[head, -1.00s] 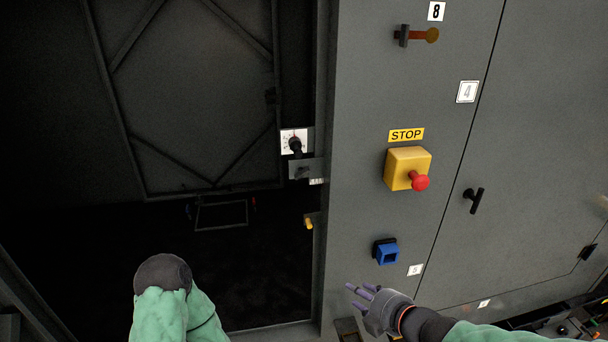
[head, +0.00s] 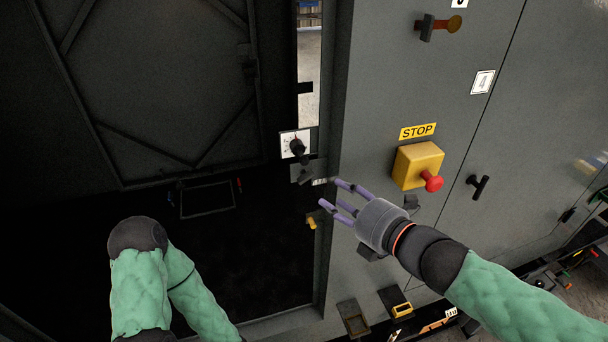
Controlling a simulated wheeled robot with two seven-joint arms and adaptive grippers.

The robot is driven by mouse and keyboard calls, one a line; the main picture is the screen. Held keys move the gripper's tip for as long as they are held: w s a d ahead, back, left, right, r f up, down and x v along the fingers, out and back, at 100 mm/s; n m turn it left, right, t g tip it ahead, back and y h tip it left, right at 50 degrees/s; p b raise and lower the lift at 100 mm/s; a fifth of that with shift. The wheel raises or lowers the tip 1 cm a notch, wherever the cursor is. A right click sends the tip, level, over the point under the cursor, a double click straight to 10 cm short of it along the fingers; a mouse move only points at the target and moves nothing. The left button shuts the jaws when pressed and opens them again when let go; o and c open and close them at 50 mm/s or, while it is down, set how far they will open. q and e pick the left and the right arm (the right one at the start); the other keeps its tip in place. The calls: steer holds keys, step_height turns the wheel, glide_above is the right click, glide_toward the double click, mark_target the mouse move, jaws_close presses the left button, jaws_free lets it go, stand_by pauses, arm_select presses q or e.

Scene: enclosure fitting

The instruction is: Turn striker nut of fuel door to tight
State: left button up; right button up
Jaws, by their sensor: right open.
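My right gripper (head: 342,197) is open and empty. Its purple fingers point left, in front of the edge of the grey enclosure. Just left of the fingers, on the door opening's edge, is a small dark bracket with a black part (head: 305,174). Below it is a small yellow fitting (head: 312,222), close to the lower fingertips. I cannot tell which of these is the fuel door's striker nut, or whether the fingers touch anything. My left arm shows at the lower left, but its gripper is out of view.
A white dial plate with a black knob (head: 297,146) sits above the bracket. A yellow box with a red stop button (head: 418,165) is right of my right gripper. A black handle (head: 478,186) is farther right.

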mark_target(306, 180)
steer(key=b+x, duration=0.2)
steer(key=x, duration=0.8)
steer(key=shift+w+a+f, duration=0.15)
steer(key=shift+w+a, duration=0.05)
steer(key=shift+c, duration=0.3)
jaws_close()
